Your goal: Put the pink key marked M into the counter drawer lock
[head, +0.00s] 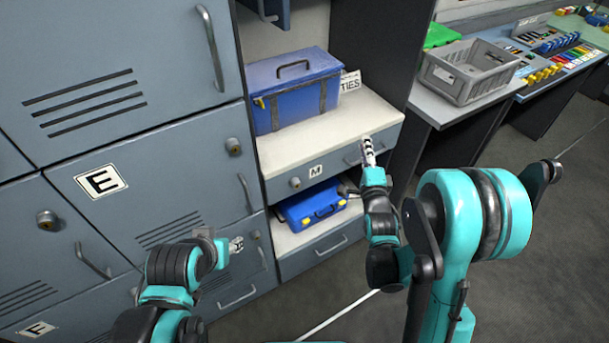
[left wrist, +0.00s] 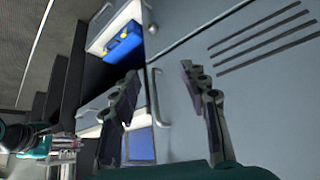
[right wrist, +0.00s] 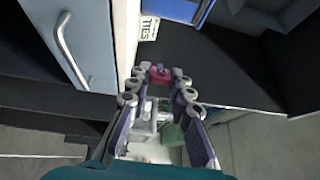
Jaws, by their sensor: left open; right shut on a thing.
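The counter drawer (head: 335,160) sits below the white counter and bears a label M (head: 316,171). Its round lock (head: 295,183) is left of the label, and a bar handle is at its right end. My right gripper (head: 367,146) is in front of the drawer's right part, right of the lock. In the right wrist view it is shut on a small pink key (right wrist: 160,73) at its fingertips. The key's mark cannot be read there, and the key is hidden in the head view. My left gripper (head: 236,245) is open and empty in front of the lower lockers.
A blue toolbox (head: 295,92) stands on the counter beside a sign (head: 350,82). A blue case (head: 312,205) lies on the shelf below the drawer. Grey lockers (head: 120,130) with handles and locks fill the left. A grey crate (head: 470,72) stands on the side desk.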

